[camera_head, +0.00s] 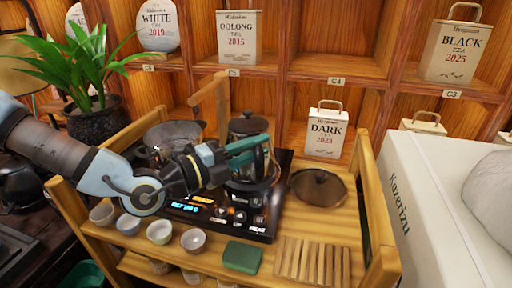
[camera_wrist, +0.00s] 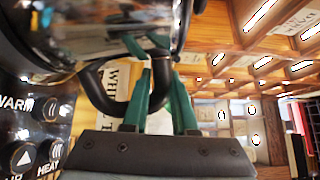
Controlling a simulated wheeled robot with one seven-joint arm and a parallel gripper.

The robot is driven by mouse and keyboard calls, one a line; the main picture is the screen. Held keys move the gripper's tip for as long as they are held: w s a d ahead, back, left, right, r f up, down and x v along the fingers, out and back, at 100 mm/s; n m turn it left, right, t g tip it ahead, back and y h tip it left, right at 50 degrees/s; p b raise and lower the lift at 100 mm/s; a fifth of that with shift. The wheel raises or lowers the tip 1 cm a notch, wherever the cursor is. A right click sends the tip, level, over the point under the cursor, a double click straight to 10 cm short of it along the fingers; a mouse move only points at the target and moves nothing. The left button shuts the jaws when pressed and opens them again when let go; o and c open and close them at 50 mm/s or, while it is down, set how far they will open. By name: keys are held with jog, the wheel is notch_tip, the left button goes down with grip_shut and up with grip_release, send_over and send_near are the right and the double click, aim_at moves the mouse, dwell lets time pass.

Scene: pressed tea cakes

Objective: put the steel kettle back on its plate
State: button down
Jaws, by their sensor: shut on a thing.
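The steel kettle (camera_head: 248,124), dark and shiny with a black lid, stands upright over the right part of the black heating unit (camera_head: 243,222). Its glossy body also fills the top of the wrist view (camera_wrist: 110,12). My gripper (camera_head: 247,150) comes from the left, its green fingers shut on the kettle's black handle. In the wrist view the fingers (camera_wrist: 158,75) lie on either side of the curved handle. The arm and gripper cover part of the body. I cannot tell whether the kettle's bottom touches its plate.
A grey pot (camera_head: 172,135) stands left of the kettle. Small cups (camera_head: 193,240) line the wooden cart's front left. A DARK tea bag (camera_head: 326,133) stands behind.

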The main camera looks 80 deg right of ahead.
jog(key=shift+f+b, duration=0.55)
jog(key=shift+b, duration=0.15)
jog(key=c, duration=1)
grip_release()
jog(key=shift+f, duration=0.15)
jog(key=b+v, duration=0.1)
jog(key=v, duration=1)
